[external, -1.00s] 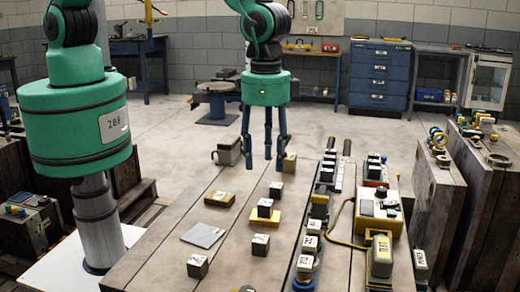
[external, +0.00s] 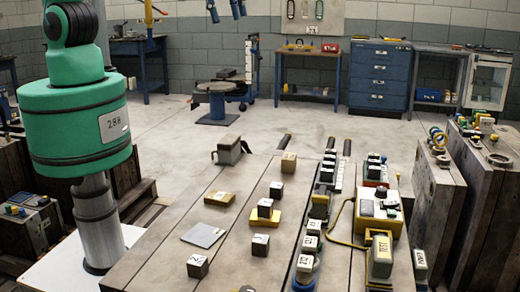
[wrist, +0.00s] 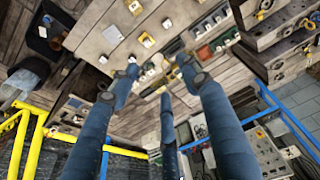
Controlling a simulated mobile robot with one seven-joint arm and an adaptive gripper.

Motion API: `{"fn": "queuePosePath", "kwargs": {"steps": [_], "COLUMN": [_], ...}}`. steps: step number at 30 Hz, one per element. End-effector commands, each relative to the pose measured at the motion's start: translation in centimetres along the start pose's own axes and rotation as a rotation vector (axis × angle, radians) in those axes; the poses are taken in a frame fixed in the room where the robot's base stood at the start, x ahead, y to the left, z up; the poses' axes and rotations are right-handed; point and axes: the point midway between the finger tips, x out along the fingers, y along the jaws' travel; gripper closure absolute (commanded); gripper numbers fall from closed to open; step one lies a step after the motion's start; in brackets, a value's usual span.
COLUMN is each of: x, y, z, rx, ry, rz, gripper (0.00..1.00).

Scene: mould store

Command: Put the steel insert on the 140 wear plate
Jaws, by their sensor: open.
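Several small dark cubes with pale labelled tops stand on the bench; I cannot tell which is the steel insert. One cube (external: 198,266) is at the front, one (external: 260,245) behind it, another (external: 276,190) farther back and a tan-faced one (external: 289,162) at the far end. A cube (external: 265,208) sits on a yellow plate (external: 256,221). A second yellow plate (external: 219,198) and a grey plate (external: 204,235) lie flat; I cannot read 140 on either. My gripper (external: 228,10) is high above and beyond the bench, open and empty, its fingers also in the wrist view (wrist: 160,75).
A grey box with a handle (external: 229,150) stands at the bench's far left corner. A row of labelled blocks (external: 308,244) runs along the right, beside a yellow-grey cabled device (external: 379,212). Bare planks lie between the pieces.

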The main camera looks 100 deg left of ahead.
Motion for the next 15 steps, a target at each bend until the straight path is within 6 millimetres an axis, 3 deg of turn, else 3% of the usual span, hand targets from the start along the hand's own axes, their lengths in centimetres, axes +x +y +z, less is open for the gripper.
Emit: {"fn": "queuePosePath", "kwargs": {"steps": [1, 6, 15], "x": [-2.0, -6.9, -13.4], "y": [-0.7, -2.4, -5.2], "z": [0.9, 4.3, 11.6], "rx": [0.0, 0.011, 0.03], "ry": [0.02, 0.07, 0.16], "rz": [0.001, 0.002, -0.004], "gripper": [0.53, 0.53, 0.53]}}
